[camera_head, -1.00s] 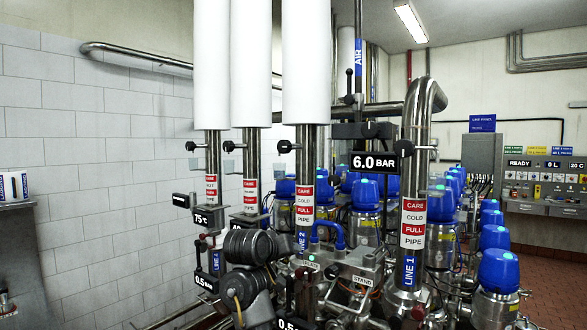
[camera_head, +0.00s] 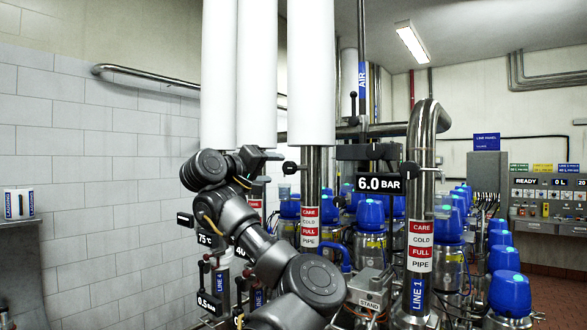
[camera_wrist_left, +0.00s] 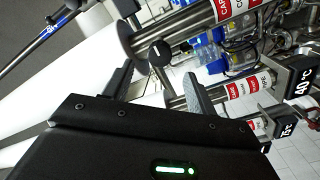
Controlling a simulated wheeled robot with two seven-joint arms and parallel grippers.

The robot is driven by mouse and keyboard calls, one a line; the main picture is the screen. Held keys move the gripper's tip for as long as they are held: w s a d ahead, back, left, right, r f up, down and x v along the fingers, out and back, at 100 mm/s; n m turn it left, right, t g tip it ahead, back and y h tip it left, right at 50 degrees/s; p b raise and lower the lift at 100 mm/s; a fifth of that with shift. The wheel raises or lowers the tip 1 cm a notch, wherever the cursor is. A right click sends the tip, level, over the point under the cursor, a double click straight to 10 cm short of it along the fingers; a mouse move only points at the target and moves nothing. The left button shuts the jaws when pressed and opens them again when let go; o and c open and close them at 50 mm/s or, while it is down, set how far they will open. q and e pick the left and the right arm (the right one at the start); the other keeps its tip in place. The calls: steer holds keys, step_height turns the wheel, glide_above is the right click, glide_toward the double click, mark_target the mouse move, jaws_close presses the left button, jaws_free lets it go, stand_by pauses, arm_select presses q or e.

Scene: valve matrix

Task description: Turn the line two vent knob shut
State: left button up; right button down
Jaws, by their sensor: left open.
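The line two vent knob (camera_head: 290,167) is a round black knob on a short bar, left of the steel pipe under the white sleeve. A black round knob (camera_wrist_left: 160,52) on a stem, likely the same one, shows in the left wrist view. My left gripper (camera_head: 260,156) is just left of the knob in the head view, and apart from it. In the left wrist view its two fingers (camera_wrist_left: 158,78) are spread, with the knob ahead of the gap between them. The gripper is empty. My right gripper is not in view.
The line 1 pipe (camera_head: 419,240) and the 6.0 BAR display (camera_head: 379,184) stand to the right. White sleeves (camera_head: 311,70) hang close above my gripper. Several blue-capped valves (camera_head: 369,213) crowd behind. A tiled wall (camera_head: 80,150) is at left.

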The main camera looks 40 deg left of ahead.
mark_target(287, 167)
arm_select(q)
steer(key=w+p, duration=0.3)
steer(key=w, duration=0.1)
steer(key=w+p, duration=0.3)
steer(key=w, duration=0.1)
steer(key=shift+w+a+r+p, duration=0.1)
steer(key=shift+w+r+p, duration=0.1)
steer(key=shift+w+p, duration=0.15)
steer(key=shift+w+f+p, duration=0.2)
steer(key=shift+w+p, duration=0.25)
steer(key=shift+w, duration=0.35)
